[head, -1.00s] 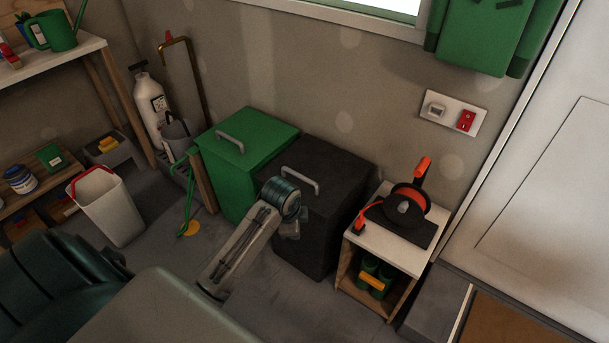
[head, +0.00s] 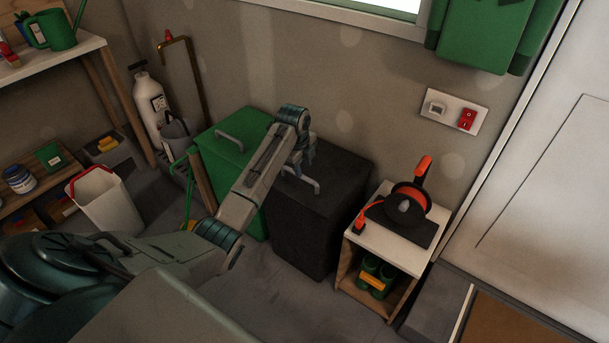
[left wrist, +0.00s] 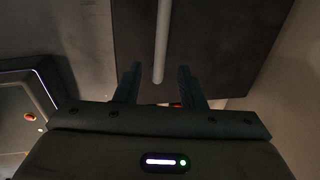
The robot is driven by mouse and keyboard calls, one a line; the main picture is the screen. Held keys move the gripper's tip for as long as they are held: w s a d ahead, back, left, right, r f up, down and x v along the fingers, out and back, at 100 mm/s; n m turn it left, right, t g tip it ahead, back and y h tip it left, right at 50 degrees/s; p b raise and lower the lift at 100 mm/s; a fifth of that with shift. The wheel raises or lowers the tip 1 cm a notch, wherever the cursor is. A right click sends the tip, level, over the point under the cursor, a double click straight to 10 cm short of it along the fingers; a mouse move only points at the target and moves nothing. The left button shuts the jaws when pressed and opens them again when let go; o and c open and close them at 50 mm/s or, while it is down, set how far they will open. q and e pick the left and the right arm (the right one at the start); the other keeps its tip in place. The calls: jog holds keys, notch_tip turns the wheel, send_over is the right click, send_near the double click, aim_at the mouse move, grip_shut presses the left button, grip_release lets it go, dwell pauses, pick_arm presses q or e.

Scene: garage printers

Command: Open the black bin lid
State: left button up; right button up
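The black bin (head: 320,225) stands against the wall with its lid (head: 335,170) closed. Its grey bar handle (head: 308,184) shows on the lid, partly hidden by my left arm. My left wrist is above the handle's far-left end and points down. In the left wrist view, my left gripper (left wrist: 160,78) is open, with one finger on either side of the handle (left wrist: 162,40). The handle runs lengthwise between the fingers over the dark lid (left wrist: 210,35). I cannot tell whether the fingers touch it. My right gripper is not in view.
A green bin (head: 225,150) stands left of the black bin. A small shelf (head: 400,245) with an orange cable reel (head: 408,200) stands at the right. The wall is close behind. A white bucket (head: 105,200) stands at the left; floor in front is clear.

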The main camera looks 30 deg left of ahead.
aim_at(305, 177)
pick_arm(q)
jog(key=shift+w+f, duration=0.25)
jog(key=shift+f, duration=0.9)
jog(key=shift+w+f, duration=0.2)
jog(key=shift+f, duration=0.95)
jog(key=shift+c, duration=0.3)
grip_shut()
